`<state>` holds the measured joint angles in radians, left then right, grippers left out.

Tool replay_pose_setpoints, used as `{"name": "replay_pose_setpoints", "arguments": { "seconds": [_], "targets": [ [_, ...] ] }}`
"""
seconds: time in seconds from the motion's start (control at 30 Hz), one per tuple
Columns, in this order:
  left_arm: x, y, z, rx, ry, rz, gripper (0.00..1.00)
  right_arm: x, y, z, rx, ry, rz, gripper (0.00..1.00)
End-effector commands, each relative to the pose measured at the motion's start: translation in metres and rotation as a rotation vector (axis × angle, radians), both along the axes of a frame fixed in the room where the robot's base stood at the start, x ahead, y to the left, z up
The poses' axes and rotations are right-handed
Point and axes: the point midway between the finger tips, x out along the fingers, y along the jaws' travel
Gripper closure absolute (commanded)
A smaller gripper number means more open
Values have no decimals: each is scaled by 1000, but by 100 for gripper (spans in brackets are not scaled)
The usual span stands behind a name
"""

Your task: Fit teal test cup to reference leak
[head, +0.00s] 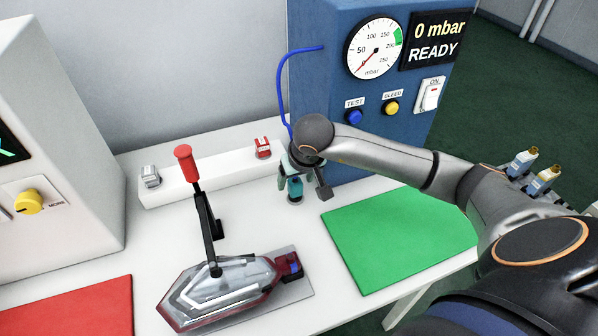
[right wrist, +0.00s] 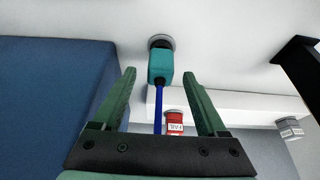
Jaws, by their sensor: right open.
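The teal test cup (head: 295,188) stands by the blue tester, below my right gripper (head: 297,172); it also shows in the right wrist view (right wrist: 160,65). A blue hose (right wrist: 158,108) runs from the cup. At the cup's far end in the wrist view is a dark ring on a round grey base (right wrist: 161,40), possibly the reference leak; I cannot tell whether the cup is seated on it. My right gripper (right wrist: 159,74) is open, its green fingers on either side of the cup with visible gaps. My left gripper is not in view.
The blue tester (head: 330,80) reads 0 mbar READY. A tail lamp (head: 225,293) lies in a fixture under a red-handled lever clamp (head: 207,215). A white rail (head: 205,180) holds grey and red blocks. A green mat (head: 400,238) and red mat (head: 70,312) are empty.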

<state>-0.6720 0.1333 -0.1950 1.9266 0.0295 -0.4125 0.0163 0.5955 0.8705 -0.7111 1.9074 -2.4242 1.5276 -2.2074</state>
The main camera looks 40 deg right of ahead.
Motion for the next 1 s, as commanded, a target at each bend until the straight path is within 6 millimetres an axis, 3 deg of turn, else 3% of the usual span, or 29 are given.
{"name": "replay_pose_setpoints", "arguments": {
  "seconds": [0.4,1.0],
  "targets": [
    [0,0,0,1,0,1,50,2,0,-6,1,1,-1,27],
    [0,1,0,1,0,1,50,2,-1,-6,1,1,-1,95]
  ]
}}
